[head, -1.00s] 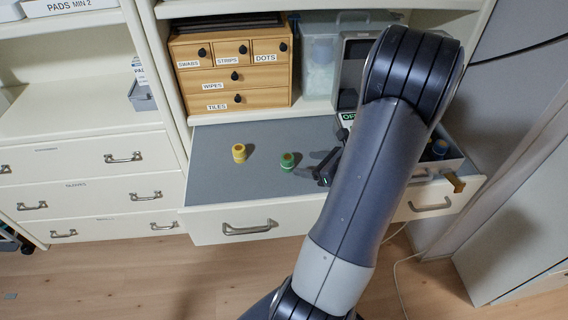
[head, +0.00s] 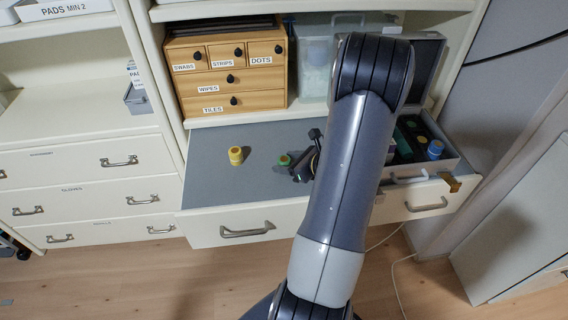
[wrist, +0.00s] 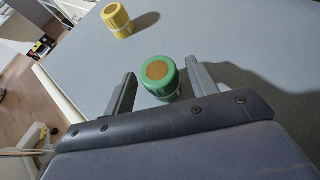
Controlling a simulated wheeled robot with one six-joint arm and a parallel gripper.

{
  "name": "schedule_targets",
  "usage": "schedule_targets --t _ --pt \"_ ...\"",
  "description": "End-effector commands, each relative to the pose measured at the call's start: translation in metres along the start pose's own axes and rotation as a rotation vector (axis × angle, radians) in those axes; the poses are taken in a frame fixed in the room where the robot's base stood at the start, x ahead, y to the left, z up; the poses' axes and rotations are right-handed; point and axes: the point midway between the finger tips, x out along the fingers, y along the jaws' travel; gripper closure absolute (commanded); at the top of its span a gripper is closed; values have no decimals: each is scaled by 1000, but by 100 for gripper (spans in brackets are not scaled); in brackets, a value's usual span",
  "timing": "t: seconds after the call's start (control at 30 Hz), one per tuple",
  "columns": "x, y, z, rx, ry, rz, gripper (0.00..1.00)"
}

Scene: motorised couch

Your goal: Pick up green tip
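The green tip (wrist: 160,77) is a short ribbed green cap with an orange-brown round top. It stands upright on the grey pull-out surface (head: 225,180). In the wrist view my gripper (wrist: 160,85) is open, one finger on each side of the green tip, with a gap showing at least on the left. Whether the right finger touches it I cannot tell. A yellow tip (wrist: 117,20) stands apart, left of the green one, and also shows in the head view (head: 236,155).
A wooden drawer box (head: 228,78) and a clear bin (head: 312,70) stand on the shelf behind. An open grey case (head: 448,150) with a blue item (head: 435,149) lies to the right, partly behind my arm. The grey surface left of the yellow tip is clear.

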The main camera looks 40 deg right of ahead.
Motion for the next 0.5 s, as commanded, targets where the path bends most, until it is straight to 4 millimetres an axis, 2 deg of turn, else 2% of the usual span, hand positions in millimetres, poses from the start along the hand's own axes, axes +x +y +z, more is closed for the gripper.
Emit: schedule_targets --t 0.07,0.5 --pt "0 0 0 0 0 0 52" --pt "0 0 0 0 0 0 87"
